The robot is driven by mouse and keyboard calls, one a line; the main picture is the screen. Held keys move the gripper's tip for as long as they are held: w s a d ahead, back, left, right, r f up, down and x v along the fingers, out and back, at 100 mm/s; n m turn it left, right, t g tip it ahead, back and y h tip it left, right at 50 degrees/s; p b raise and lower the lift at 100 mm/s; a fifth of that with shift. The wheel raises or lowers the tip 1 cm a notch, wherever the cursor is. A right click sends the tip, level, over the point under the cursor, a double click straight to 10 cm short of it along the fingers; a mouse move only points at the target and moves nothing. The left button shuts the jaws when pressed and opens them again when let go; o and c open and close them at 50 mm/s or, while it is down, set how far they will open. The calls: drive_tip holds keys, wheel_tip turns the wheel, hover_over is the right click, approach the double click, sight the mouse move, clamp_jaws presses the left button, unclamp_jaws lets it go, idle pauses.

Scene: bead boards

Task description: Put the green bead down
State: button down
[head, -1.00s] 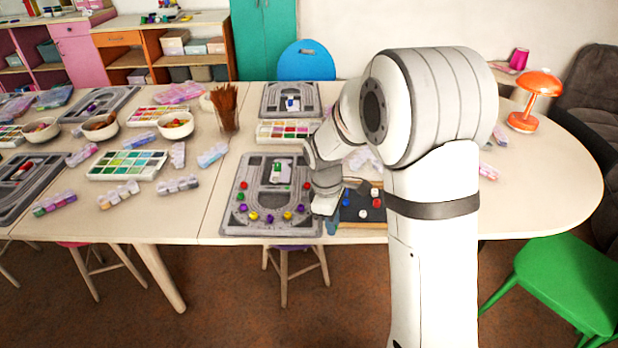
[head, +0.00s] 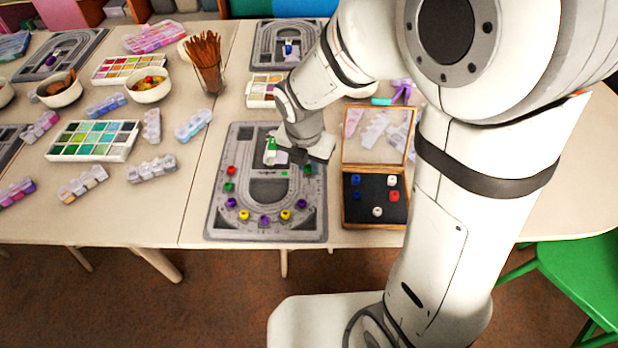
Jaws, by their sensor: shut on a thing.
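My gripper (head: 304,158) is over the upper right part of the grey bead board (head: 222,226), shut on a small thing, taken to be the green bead. The jaws and wrist mostly hide what they hold. A small green spot (head: 284,172) shows just below and left of the jaws; I cannot tell whether it is held or on the board. Beads lie along the board's curved groove: a red bead (head: 231,170), a green bead (head: 228,186), and purple and yellow beads around the bottom.
A wooden box (head: 345,218) with an open clear lid and a dark inside stands right of the board, holding several blue, white and red beads. A green-and-white item (head: 271,150) is at the board's middle. A cup of brown sticks (head: 209,76) stands behind left.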

sight(310, 190)
drive_tip(key=shift+f+b, duration=0.55)
drive_tip(key=shift+f, duration=2.9)
drive_tip(key=shift+f, duration=0.35)
drive_tip(key=c, duration=1.3)
unclamp_jaws()
drive_tip(key=shift+s+f, duration=0.1)
drive_tip(key=shift+s, duration=0.05)
wheel_tip(310, 190, up, 13)
drive_tip(key=s+p, duration=0.1)
drive_tip(key=p, duration=0.1)
drive_tip(key=s+d+r+m, duration=0.3)
drive_tip(key=s+d+m, duration=0.2)
drive_tip(key=m, duration=1)
drive_tip(key=s+d+r+m, duration=0.3)
drive_tip(key=s+d+m, duration=0.2)
drive_tip(key=m, duration=1.1)
drive_tip(key=d, duration=0.3)
drive_tip(key=shift+s+t+y, duration=0.25)
drive_tip(key=shift+t+y, duration=0.05)
drive_tip(key=shift+y, duration=0.1)
